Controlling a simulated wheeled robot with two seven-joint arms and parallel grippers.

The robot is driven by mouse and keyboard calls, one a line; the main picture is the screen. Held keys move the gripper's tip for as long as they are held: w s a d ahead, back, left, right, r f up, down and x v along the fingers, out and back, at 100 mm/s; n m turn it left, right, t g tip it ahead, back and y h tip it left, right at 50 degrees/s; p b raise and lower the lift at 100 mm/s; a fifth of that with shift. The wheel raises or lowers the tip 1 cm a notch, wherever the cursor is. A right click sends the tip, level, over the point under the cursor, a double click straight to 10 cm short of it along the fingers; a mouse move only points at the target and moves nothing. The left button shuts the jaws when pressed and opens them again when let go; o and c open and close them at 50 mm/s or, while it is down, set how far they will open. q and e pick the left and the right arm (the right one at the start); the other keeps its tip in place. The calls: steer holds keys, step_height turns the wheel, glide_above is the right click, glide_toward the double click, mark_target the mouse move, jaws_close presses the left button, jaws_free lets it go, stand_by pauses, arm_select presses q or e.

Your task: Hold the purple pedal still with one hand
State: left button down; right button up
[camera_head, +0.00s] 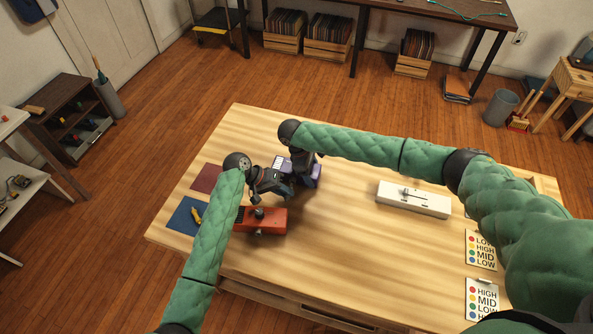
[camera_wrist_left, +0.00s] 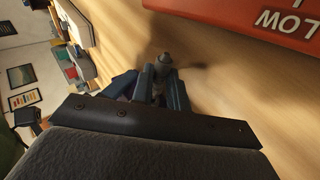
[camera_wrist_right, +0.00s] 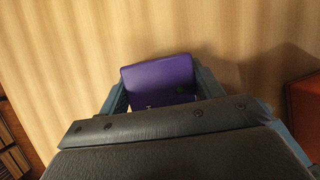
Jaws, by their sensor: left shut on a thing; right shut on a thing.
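The purple pedal (camera_head: 315,174) stands on the wooden table, left of its middle. My right gripper (camera_head: 301,170) comes down over it and is shut on it. In the right wrist view the purple pedal (camera_wrist_right: 160,80) sits between the two fingers. My left gripper (camera_head: 284,190) is just left of the purple pedal and partly hides it. In the left wrist view its fingers (camera_wrist_left: 165,85) are shut on a small grey knob-like piece (camera_wrist_left: 163,62), mostly hidden, above the table. I cannot tell whether that piece touches the pedal.
A red-orange pedal (camera_head: 275,222) stands close in front of my left gripper. A white box (camera_head: 412,200) and label cards (camera_head: 481,250) are at the right. The table's centre front is clear.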

arm_select(q)
steer(key=shift+s+a, duration=0.2)
steer(key=shift+s, duration=0.3)
steer(key=shift+s+a, duration=0.15)
steer(key=shift+s, duration=0.35)
steer(key=shift+w+r, duration=0.15)
steer(key=shift+w, duration=0.05)
steer(key=w+a+r, duration=0.1)
steer(key=w+a, duration=0.1)
steer(key=a, duration=0.2)
steer(key=w+a+r+n, duration=0.1)
steer(key=w+a, duration=0.2)
steer(key=a, duration=0.2)
steer(key=w+a+r+n, duration=0.1)
steer(key=w+a, duration=0.2)
steer(key=a, duration=0.1)
steer(key=shift+w+a+r+g, duration=0.15)
steer(key=shift+a+r+g, duration=0.15)
steer(key=shift+a+g, duration=0.1)
steer(key=w+a+r+n+t, duration=0.25)
steer(key=a+n, duration=0.35)
steer(key=a, duration=0.6)
steer(key=shift+d+f+n, duration=0.2)
steer(key=shift+f+n, duration=0.5)
steer(key=shift+f, duration=0.9)
steer(key=shift+d+f+n, duration=0.15)
steer(key=shift+f+n, duration=0.55)
steer(key=shift+f, duration=0.85)
